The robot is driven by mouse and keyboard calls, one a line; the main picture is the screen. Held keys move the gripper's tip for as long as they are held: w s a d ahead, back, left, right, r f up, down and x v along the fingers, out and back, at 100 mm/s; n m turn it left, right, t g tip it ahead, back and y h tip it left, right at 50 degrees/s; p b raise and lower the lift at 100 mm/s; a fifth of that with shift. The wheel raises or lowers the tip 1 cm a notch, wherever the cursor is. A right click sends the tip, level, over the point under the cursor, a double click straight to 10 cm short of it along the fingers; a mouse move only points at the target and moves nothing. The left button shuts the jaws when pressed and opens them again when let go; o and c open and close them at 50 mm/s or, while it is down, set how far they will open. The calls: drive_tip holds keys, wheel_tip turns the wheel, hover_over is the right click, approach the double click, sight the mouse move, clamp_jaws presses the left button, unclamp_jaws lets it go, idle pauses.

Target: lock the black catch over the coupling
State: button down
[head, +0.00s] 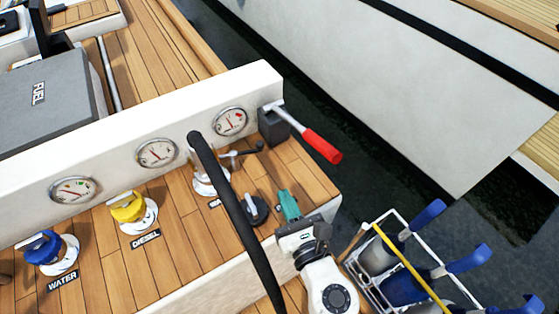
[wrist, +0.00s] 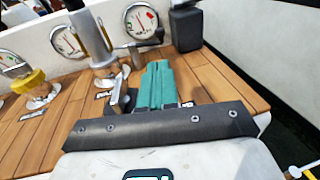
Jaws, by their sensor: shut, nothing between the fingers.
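A metal coupling (wrist: 95,42) stands upright on a white deck flange (wrist: 108,80) in the wrist view. In the head view, the black hose (head: 240,218) hides much of it above its flange (head: 205,186). A catch lever with a black end (head: 258,146) sticks out from the coupling to the right; it also shows in the wrist view (wrist: 155,38). My gripper (head: 286,194) has teal fingers, shut and empty, right of the coupling and apart from the lever. The fingers (wrist: 157,72) point toward the gauge wall in the wrist view.
A black cap with a metal handle (head: 254,210) sits between coupling and gripper. Yellow diesel (head: 128,206) and blue water (head: 43,248) caps are at left. A red-handled lever (head: 320,145) juts from the wall's end. A rack with blue-handled items (head: 405,270) stands at lower right.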

sight(262, 147)
drive_tip(key=x, duration=1.3)
drive_tip(key=shift+w+a+b, duration=0.15)
drive_tip(key=shift+w+b, duration=0.1)
drive_tip(key=shift+b, duration=0.15)
drive_tip(key=shift+w+d+n+g+y, duration=0.2)
drive_tip(key=shift+w+n+g+y, duration=0.3)
drive_tip(key=shift+w+n+y, duration=0.3)
drive_tip(key=shift+w+b, duration=0.4)
drive_tip(key=shift+w, duration=0.45)
